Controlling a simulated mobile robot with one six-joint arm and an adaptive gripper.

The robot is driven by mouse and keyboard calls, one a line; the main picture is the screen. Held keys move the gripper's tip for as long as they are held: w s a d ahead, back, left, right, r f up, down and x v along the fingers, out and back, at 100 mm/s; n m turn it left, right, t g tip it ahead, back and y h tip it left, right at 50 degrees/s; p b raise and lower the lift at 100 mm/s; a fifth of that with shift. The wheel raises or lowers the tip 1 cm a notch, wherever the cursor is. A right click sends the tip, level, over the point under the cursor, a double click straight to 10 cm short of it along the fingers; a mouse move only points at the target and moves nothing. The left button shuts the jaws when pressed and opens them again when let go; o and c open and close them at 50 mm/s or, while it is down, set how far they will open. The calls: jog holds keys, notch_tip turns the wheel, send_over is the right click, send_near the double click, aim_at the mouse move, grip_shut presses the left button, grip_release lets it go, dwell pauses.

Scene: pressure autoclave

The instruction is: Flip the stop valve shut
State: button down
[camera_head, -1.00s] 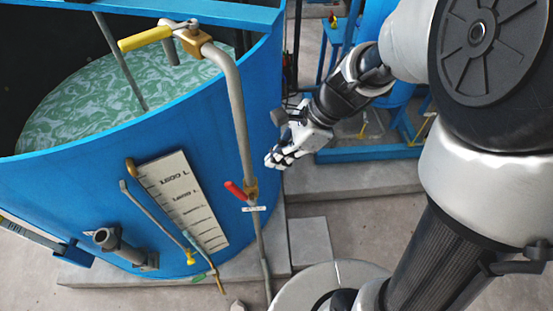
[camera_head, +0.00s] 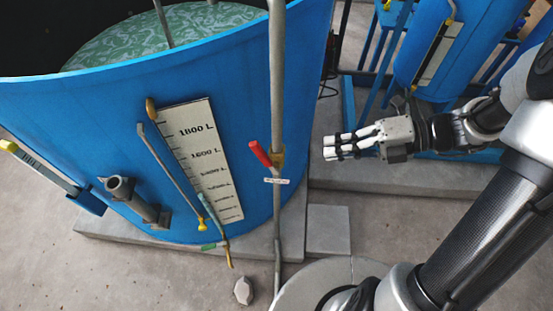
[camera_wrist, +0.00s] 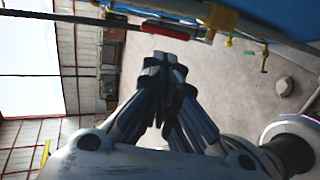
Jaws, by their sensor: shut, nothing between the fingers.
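The stop valve has a red lever (camera_head: 260,153) and a brass body (camera_head: 277,158) on a grey vertical pipe (camera_head: 277,80) in front of the blue tank. The lever slants up and left from the body, across the pipe's line. A small white tag (camera_head: 276,181) sits just below it. My gripper (camera_head: 328,147) is shut and empty, to the right of the valve and apart from it, pointing left. In the wrist view my gripper's fingertips (camera_wrist: 165,58) meet, with the red lever (camera_wrist: 165,31) just beyond them at the top.
A concrete block (camera_head: 328,228) lies on the floor below my gripper. Blue frames and another tank (camera_head: 425,50) stand at the back right.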

aim_at(265, 159)
dwell(0.3)
jog(key=b+x, duration=0.4)
jog(key=x, duration=1)
jog(key=shift+w+r, duration=0.1)
jog(key=shift+r, duration=0.05)
